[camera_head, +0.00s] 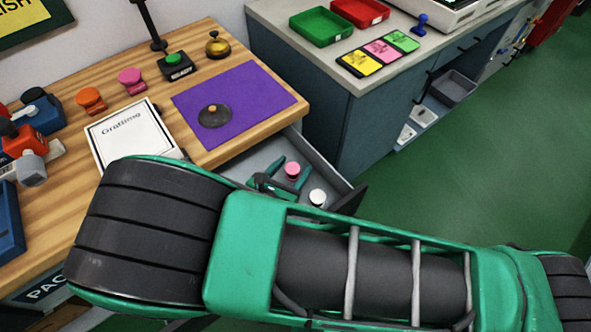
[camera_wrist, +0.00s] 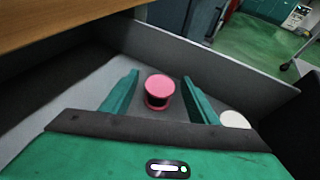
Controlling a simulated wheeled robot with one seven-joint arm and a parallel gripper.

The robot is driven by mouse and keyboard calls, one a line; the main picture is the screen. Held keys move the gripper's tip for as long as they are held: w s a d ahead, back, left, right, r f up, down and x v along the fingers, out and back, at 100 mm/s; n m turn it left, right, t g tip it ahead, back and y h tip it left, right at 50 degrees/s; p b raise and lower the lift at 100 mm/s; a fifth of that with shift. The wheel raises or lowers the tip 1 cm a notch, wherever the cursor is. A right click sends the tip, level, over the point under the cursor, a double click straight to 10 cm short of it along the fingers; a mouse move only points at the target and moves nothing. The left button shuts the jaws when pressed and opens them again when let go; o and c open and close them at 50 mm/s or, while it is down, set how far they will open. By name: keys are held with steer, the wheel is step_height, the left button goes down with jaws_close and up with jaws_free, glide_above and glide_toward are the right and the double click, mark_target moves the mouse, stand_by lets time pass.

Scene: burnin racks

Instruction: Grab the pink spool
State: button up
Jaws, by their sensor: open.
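The pink spool (camera_head: 292,170) stands in an open grey drawer (camera_head: 338,183) below the wooden workbench. It also shows in the wrist view (camera_wrist: 159,90), upright between my two fingers. My gripper (camera_head: 277,170) is inside the drawer, open, with a green finger on each side of the spool. In the wrist view, my gripper (camera_wrist: 160,95) shows gaps between the spool and both fingers. A white round piece (camera_head: 317,197) stands in the drawer beside the right finger; it also shows in the wrist view (camera_wrist: 235,120). My arm hides part of the drawer.
The drawer walls (camera_wrist: 215,55) stand close around my gripper. The bench edge (camera_wrist: 60,22) overhangs at the upper left. On the bench are a purple mat (camera_head: 245,90) with a dark lid-like disc (camera_head: 215,117), a white book (camera_head: 120,135) and another pink object (camera_head: 132,79).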

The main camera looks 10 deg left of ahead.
steer(key=shift+c, duration=0.2)
steer(key=c, duration=1.1)
